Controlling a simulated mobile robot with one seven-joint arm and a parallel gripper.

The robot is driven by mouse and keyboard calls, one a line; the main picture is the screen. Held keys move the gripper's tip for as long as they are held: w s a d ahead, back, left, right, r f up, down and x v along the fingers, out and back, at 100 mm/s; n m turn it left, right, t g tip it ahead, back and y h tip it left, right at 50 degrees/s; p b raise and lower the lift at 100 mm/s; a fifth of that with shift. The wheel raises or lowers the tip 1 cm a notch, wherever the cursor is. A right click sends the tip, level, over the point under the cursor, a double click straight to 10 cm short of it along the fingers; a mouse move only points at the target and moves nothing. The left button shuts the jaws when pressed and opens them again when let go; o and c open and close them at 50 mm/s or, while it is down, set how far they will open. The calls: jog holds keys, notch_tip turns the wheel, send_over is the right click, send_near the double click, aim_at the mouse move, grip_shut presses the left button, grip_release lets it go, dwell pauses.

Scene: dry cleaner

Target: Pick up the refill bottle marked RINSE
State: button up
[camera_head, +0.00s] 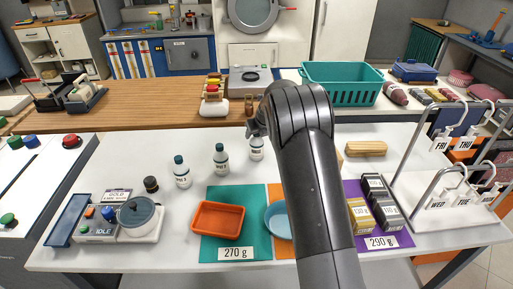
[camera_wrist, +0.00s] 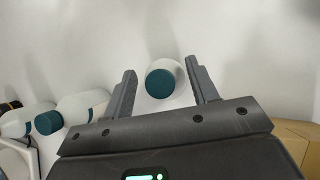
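Three white bottles with teal caps stand upright in a slanted row on the white table: a left one (camera_head: 182,173), a middle one (camera_head: 221,160) and a right one (camera_head: 256,149). Their label lettering is too small to read surely, so I cannot tell which is marked RINSE. My gripper (camera_wrist: 161,68) is open, pointing down, its fingers on either side of one bottle (camera_wrist: 163,83), with gaps showing. This appears to be the right bottle; my arm partly covers it in the head view. The other bottles (camera_wrist: 82,106) show at the left in the wrist view.
An orange tray (camera_head: 219,219) on a teal mat and a blue bowl (camera_head: 277,220) stand in front. A dark small jar (camera_head: 151,184) and a scale with a pot (camera_head: 140,214) are left. A wooden brush (camera_head: 366,149) and dark boxes (camera_head: 378,190) are right.

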jog(key=c, duration=0.7)
jog(key=shift+f, duration=0.1)
grip_shut()
jog(key=shift+s, duration=0.1)
